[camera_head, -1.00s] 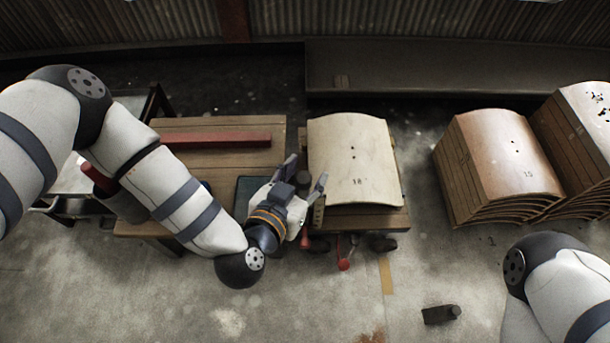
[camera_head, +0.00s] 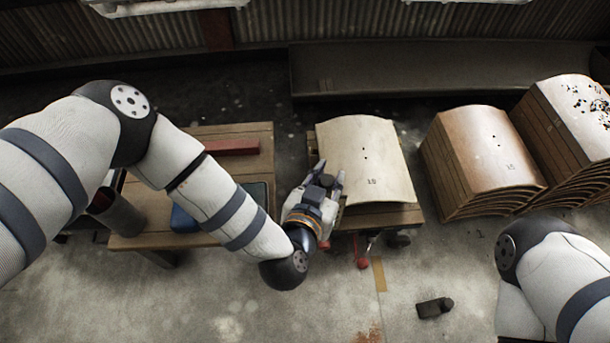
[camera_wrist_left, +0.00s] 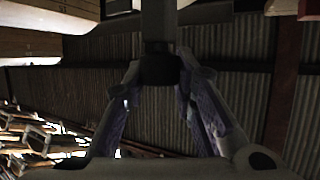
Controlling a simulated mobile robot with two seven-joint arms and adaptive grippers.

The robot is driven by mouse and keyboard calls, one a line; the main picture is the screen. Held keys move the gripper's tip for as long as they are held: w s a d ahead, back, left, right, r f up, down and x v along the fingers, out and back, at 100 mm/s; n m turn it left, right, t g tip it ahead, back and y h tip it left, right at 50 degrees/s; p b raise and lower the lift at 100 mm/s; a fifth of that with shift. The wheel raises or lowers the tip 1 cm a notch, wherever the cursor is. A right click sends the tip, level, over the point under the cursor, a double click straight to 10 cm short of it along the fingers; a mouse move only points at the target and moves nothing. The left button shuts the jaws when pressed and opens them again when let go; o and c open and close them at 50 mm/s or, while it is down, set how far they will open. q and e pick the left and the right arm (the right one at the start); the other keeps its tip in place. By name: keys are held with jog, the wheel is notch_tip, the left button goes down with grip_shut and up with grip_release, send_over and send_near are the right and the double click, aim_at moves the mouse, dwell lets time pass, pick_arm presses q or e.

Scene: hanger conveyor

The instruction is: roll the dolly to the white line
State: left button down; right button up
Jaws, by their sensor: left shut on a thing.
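The dolly (camera_head: 385,217) is a low wooden deck on dark casters with a red knob at its front. It carries a stack of curved pale panels (camera_head: 365,160) marked with a number. My left gripper (camera_head: 325,180) is at the dolly's left edge. In the left wrist view, its fingers (camera_wrist_left: 160,72) are closed around a dark upright bar (camera_wrist_left: 159,25), apparently the dolly's handle; the hand hides most of it in the head view. No white line can be made out. My right gripper is out of view; only part of that arm shows at lower right.
A wooden table (camera_head: 240,142) with a red bar (camera_head: 231,147) stands left of the dolly. Stacks of curved panels (camera_head: 480,150) stand close on its right. A dark block (camera_head: 434,308) and a tan strip (camera_head: 379,274) are on the floor in front. A long bench (camera_head: 400,70) runs behind.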

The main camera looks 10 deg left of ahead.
pick_arm(q)
jog(key=shift+d, duration=0.25)
jog(key=c, duration=1.3)
grip_release()
jog(key=shift+a, duration=0.1)
jog(key=v, duration=1.2)
